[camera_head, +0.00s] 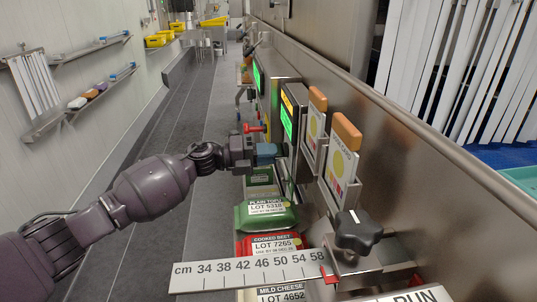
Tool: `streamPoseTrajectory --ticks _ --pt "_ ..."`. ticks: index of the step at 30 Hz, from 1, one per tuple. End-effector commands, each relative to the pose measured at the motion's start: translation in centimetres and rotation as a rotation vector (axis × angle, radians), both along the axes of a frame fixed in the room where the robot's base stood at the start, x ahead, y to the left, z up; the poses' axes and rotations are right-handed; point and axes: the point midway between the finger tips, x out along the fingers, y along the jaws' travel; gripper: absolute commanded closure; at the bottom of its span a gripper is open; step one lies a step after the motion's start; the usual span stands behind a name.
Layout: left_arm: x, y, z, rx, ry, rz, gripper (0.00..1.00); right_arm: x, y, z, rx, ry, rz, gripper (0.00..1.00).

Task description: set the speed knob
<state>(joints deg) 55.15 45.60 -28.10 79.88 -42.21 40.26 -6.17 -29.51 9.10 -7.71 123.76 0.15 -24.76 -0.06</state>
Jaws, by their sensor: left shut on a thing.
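My left gripper (262,151) reaches in from the left to the control panel (290,152) on the machine's steel side. It is shut on the speed knob at the panel face, below a lit green display (289,119). The jaws hide the knob, so its pointer and setting cannot be read. A blue part shows at the gripper's tip. My right gripper is not in view.
A black clamp knob (357,231) stands near a white cm scale (250,275). Green (266,216) and red (270,245) labelled packs lie below the arm. Cards with orange tops (346,132) line the steel wall. The grey floor at left is clear.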

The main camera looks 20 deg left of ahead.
Motion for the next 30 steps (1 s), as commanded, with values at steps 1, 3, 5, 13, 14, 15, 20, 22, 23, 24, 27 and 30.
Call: streamPoseTrajectory --ticks 1,3,5,13,14,15,20,22,23,24,27,30 --pt "0.01 0.05 -0.18 0.006 -0.013 0.0 1.0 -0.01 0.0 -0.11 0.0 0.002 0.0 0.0" --pt "0.0 0.04 -0.16 0.014 -0.032 0.0 1.0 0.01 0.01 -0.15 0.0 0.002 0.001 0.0" --pt "0.01 0.05 -0.15 0.019 -0.043 0.0 1.0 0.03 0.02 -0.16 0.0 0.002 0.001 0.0" --pt "0.02 0.05 -0.07 0.027 -0.061 0.0 1.0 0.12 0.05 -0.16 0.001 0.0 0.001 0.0" --pt "0.02 0.05 -0.06 0.027 -0.061 0.0 1.0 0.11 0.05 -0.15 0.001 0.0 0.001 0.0" --pt "0.02 0.05 -0.06 0.027 -0.061 0.0 1.0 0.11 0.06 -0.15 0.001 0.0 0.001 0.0" --pt "0.03 0.05 -0.05 0.026 -0.061 0.001 1.0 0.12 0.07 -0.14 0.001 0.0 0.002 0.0" --pt "0.03 0.05 -0.05 0.026 -0.061 0.001 0.76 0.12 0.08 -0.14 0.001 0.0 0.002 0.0" --pt "0.03 0.05 -0.05 0.026 -0.061 0.001 0.72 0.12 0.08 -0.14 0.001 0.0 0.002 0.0" --pt "0.03 0.05 -0.05 0.026 -0.061 0.001 0.66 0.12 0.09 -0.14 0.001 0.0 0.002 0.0" --pt "0.02 0.04 -0.04 0.026 -0.06 0.0 0.58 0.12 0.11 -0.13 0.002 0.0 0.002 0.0" --pt "0.02 0.03 -0.04 0.025 -0.06 0.0 0.58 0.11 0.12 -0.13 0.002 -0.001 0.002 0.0"
